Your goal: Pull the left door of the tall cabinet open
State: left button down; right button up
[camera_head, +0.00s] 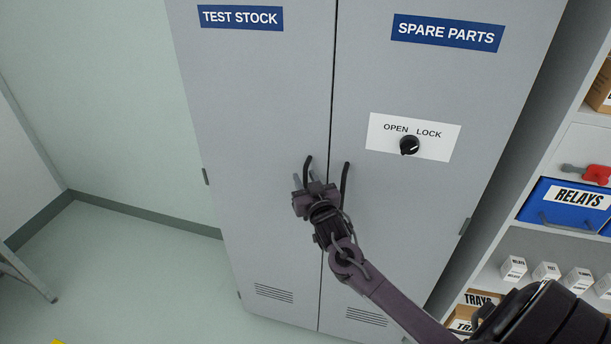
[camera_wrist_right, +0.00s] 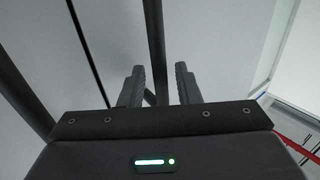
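The tall grey cabinet's left door (camera_head: 240,100), labelled TEST STOCK, is shut flush with the right door (camera_head: 400,210), labelled SPARE PARTS. The left door's dark bar handle (camera_head: 308,163) stands near the middle seam. My right gripper (camera_head: 306,179) is at this handle. In the right wrist view the handle (camera_wrist_right: 155,45) runs between the two spread fingers of my right gripper (camera_wrist_right: 160,85), with a gap on each side. The right door's handle (camera_head: 345,178) is close beside my gripper; it also shows in the wrist view (camera_wrist_right: 22,90). My left gripper is not in view.
A black knob (camera_head: 410,145) sits on an OPEN/LOCK plate (camera_head: 450,146) on the right door. Shelves with a blue RELAYS bin (camera_head: 560,208) and small boxes stand at the right. The floor (camera_head: 140,270) left of the cabinet is mostly clear.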

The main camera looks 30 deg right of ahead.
jog(key=shift+w, duration=0.2)
grip_shut()
dwell(0.3)
